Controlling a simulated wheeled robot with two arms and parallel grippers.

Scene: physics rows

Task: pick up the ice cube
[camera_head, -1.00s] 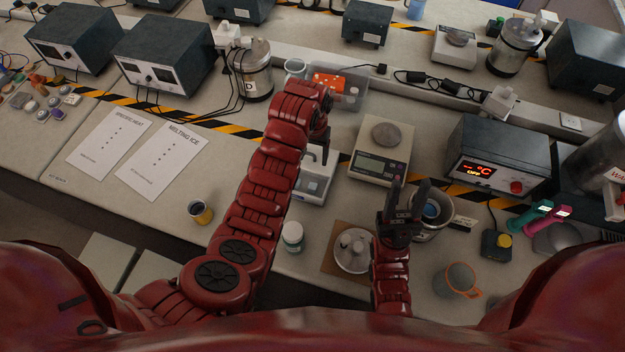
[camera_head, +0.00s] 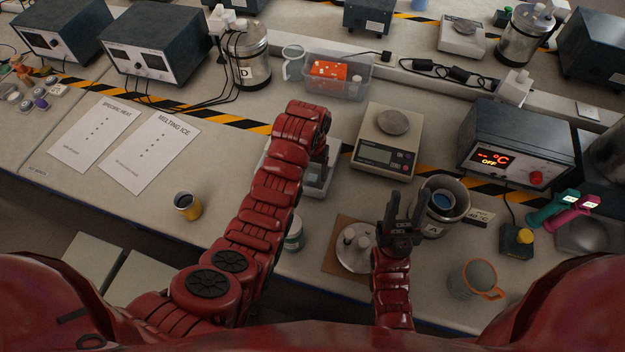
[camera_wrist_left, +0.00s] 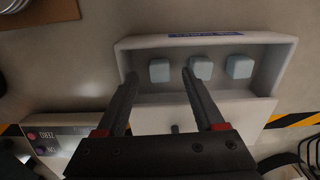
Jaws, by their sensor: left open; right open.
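Three pale blue-grey ice cubes, a left one (camera_wrist_left: 159,70), a middle one (camera_wrist_left: 201,68) and a right one (camera_wrist_left: 239,67), sit in a row in a white tray (camera_wrist_left: 200,118) in the left wrist view. My left gripper (camera_wrist_left: 160,76) is open and empty; its fingertips appear on either side of the left cube, and I cannot tell how far above it they are. In the head view the left gripper (camera_head: 318,165) is over the tray (camera_head: 333,178), and my arm hides the cubes. My right gripper (camera_head: 406,200) is open and empty, pointing up beside a metal cup (camera_head: 459,190).
A balance (camera_head: 385,140) stands right of the tray, a clear box (camera_head: 350,90) behind it. A white-lidded jar (camera_head: 294,235) and a brown board (camera_head: 327,260) are in front. A heater unit (camera_head: 520,145) and orange-handled mug (camera_head: 468,280) are at right.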

